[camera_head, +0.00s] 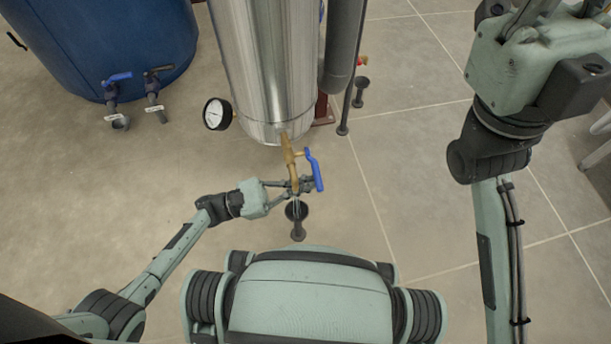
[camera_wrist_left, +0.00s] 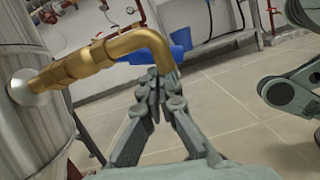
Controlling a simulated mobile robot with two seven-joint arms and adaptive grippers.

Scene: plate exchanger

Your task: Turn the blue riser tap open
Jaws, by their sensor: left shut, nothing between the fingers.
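The blue riser tap has a blue lever handle (camera_head: 315,170) that hangs beside a brass pipe (camera_head: 289,155) coming out of the steel column's foot. In the left wrist view the brass pipe (camera_wrist_left: 100,55) leaves the column and bends down, and the blue handle (camera_wrist_left: 181,40) shows partly behind the bend. My left gripper (camera_head: 303,185) is shut and empty, with its fingertips at the lower end of the pipe beside the handle. In the left wrist view its fingertips (camera_wrist_left: 160,82) meet just under the bend; I cannot tell whether they touch the tap.
The steel column (camera_head: 268,70) carries a round gauge (camera_head: 217,114) on its left. A blue tank (camera_head: 105,40) with two small taps stands at the upper left. A dark drain funnel (camera_head: 297,212) stands under the tap. The tiled floor (camera_head: 400,160) to the right is mostly clear.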

